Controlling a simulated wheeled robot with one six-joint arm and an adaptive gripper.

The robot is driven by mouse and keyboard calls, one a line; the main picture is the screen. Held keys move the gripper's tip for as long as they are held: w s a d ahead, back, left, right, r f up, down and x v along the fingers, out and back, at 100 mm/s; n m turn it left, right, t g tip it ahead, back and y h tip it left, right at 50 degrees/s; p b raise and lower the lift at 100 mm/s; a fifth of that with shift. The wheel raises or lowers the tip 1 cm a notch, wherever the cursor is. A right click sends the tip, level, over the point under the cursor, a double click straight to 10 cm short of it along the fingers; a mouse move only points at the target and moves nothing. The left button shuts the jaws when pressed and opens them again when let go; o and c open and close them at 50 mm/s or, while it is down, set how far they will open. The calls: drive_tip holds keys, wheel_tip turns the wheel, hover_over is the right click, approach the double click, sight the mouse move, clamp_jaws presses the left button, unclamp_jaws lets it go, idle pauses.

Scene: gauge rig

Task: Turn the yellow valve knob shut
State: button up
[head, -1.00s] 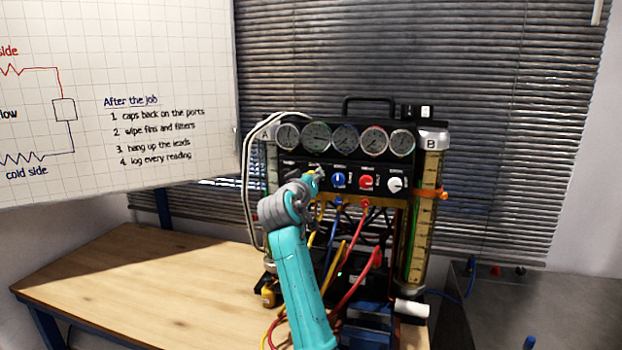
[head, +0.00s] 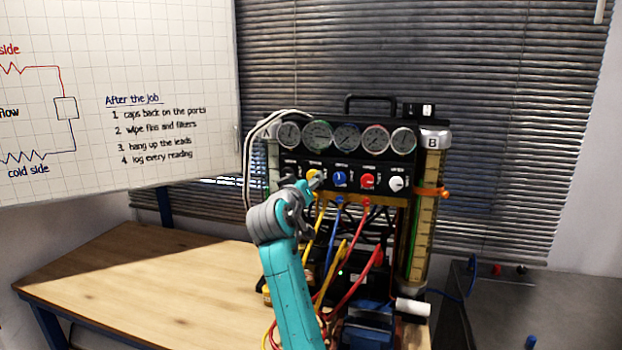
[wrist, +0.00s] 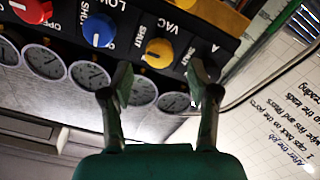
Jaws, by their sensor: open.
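The yellow valve knob (head: 312,174) sits on the black panel under the row of gauges, left of the blue knob. It also shows in the upside-down wrist view (wrist: 159,52), with VAC and SHUT lettering beside it. My gripper (wrist: 160,76) is open and empty. In the wrist view its fingertips lie apart, one to each side of the yellow knob in the picture. The gap to the panel is hard to judge. In the head view my gripper (head: 314,184) is just below the yellow knob and covers part of it. The knob's exact turn is unclear.
A blue knob (wrist: 98,30) and a black knob (wrist: 190,62) flank the yellow one. Red (head: 367,181) and white (head: 397,184) knobs are farther right. Coloured hoses (head: 334,236) hang below the panel. The wooden bench (head: 150,285) is clear at left.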

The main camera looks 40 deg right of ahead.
drive_tip(key=v, duration=0.6)
drive_tip(key=shift+s+a, duration=0.25)
drive_tip(key=shift+a, duration=0.05)
drive_tip(key=shift+f, duration=0.15)
